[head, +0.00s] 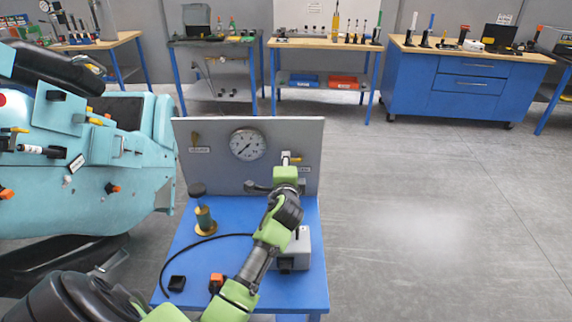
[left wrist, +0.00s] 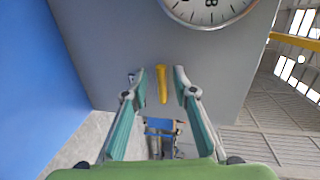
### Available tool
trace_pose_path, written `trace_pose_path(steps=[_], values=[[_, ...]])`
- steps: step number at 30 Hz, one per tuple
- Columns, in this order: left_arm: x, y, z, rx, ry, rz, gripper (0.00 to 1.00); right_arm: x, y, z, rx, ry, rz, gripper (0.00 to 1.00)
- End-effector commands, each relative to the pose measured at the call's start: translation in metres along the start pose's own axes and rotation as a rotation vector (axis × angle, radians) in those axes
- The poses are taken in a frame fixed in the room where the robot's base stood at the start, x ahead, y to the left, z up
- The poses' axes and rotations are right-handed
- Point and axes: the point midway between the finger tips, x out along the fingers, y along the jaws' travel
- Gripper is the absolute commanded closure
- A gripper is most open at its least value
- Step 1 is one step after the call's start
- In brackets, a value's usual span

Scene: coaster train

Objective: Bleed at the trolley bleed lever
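The blue trolley (head: 190,240) stands in front of me with an upright grey panel (head: 220,175) at its back. A round gauge (head: 247,144) is on the panel; it also shows in the left wrist view (left wrist: 210,6). One yellow lever (head: 195,140) is left of the gauge, above a small label. Another yellow lever (head: 292,158) is right of it, its label partly hidden by my gripper. My left gripper (left wrist: 160,74) is in front of this right lever (left wrist: 162,84). Its fingers are open, one on each side, with visible gaps. My right gripper is not in view.
On the trolley are a brass-coloured pump-like part (head: 204,220), a black hose, a black block (head: 177,284), an orange-topped block (head: 216,281) and a grey box (head: 297,252) beside my arm. A teal machine (head: 120,190) is close on the left. Floor on the right is clear.

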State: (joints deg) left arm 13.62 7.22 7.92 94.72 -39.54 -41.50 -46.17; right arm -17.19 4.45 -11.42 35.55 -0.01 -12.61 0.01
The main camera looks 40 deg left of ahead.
Motion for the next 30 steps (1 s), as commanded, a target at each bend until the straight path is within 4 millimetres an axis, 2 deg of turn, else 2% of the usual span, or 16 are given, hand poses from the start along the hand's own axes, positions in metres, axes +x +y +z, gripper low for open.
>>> trace_pose_path(steps=[6, 10, 24, 30], values=[[-0.002, -0.001, 0.000, 0.001, 0.000, -0.002, 0.74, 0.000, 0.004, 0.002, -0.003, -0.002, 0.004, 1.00], [-0.012, 0.000, -0.001, 0.001, 0.002, -0.002, 0.74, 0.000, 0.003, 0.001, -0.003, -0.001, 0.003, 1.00], [-0.098, 0.001, 0.000, 0.000, 0.001, 0.001, 0.74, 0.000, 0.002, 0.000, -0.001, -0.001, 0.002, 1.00], [-0.117, 0.001, 0.000, 0.000, 0.000, 0.001, 0.74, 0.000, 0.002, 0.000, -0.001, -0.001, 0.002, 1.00]])
